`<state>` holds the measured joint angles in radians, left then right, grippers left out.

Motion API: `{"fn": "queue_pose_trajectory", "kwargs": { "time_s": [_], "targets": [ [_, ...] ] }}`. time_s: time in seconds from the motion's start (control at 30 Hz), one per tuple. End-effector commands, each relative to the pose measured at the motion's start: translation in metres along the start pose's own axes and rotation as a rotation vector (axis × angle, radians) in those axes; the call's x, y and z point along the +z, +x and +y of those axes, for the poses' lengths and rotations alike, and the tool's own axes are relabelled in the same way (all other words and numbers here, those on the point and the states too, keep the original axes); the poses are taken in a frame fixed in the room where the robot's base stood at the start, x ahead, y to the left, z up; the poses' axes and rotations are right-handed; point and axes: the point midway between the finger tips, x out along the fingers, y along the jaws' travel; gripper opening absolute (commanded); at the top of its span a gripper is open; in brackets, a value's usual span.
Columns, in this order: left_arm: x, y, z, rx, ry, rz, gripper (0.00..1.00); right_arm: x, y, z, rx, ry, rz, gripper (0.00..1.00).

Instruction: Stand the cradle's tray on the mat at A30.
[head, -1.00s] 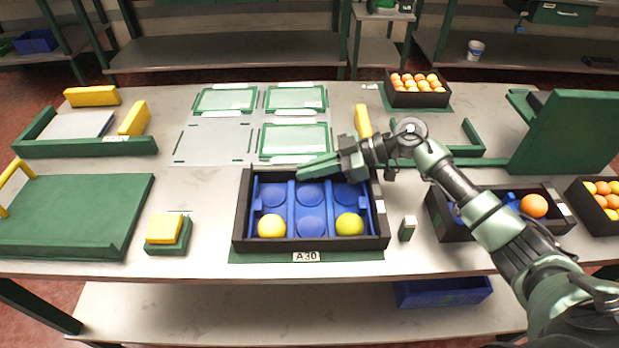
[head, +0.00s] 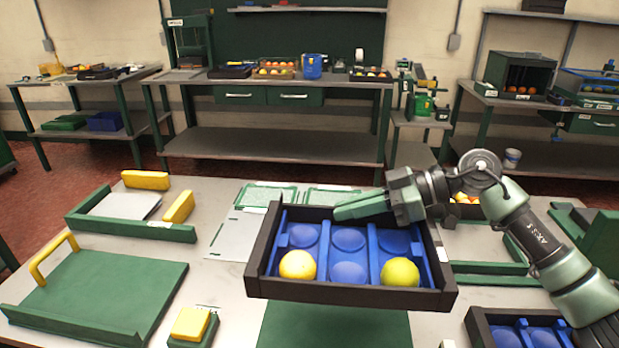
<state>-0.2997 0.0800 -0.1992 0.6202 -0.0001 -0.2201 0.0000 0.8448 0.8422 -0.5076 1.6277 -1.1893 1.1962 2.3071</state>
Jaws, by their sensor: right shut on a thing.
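A black tray (head: 350,292) with a blue insert is in the middle of the head view. Its insert has several round hollows. A yellow-orange ball (head: 297,265) sits in the front left hollow and a yellow-green ball (head: 400,272) in the front right one. My right gripper (head: 350,208) is shut on the tray's far wall and holds the tray above the table, roughly level. The green mat (head: 335,328) lies below and in front of the tray, apart from it. The mat's A30 label is out of view. My left gripper is not in view.
A green panel with a yellow handle (head: 95,295) and a green block with a yellow top (head: 192,326) are at the left. Another black tray with a blue insert (head: 520,318) is at the lower right. Pale plates (head: 230,235) lie behind the held tray.

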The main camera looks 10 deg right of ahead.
Motion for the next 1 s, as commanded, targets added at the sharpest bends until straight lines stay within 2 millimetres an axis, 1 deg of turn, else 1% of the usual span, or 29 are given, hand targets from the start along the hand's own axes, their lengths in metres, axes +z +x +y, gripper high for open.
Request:
{"fn": "queue_pose_trajectory", "kwargs": {
  "time_s": [0.07,0.17,0.3,0.43,0.57,0.7,0.9,1.0],
  "targets": [
    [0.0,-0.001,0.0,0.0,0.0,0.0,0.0,0.0,0.004,-0.006,-0.011,-0.001,0.003,0.0],
    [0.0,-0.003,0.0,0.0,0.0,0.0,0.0,0.004,0.014,-0.02,-0.029,-0.006,0.005,0.0],
    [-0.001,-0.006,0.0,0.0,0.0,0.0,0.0,0.016,0.029,-0.053,-0.048,-0.012,0.008,0.0],
    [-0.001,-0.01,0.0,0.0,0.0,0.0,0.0,0.032,0.032,-0.08,-0.023,-0.002,0.007,0.0],
    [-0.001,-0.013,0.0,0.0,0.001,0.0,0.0,0.051,0.025,-0.1,0.038,0.024,0.006,0.0],
    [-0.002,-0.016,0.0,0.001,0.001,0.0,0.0,0.073,0.011,-0.116,0.127,0.06,0.004,0.0],
    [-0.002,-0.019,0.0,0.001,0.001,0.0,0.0,0.103,-0.01,-0.133,0.246,0.109,0.002,0.0],
    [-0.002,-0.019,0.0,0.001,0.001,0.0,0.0,0.113,-0.017,-0.138,0.285,0.123,0.003,0.0]
  ]
}}
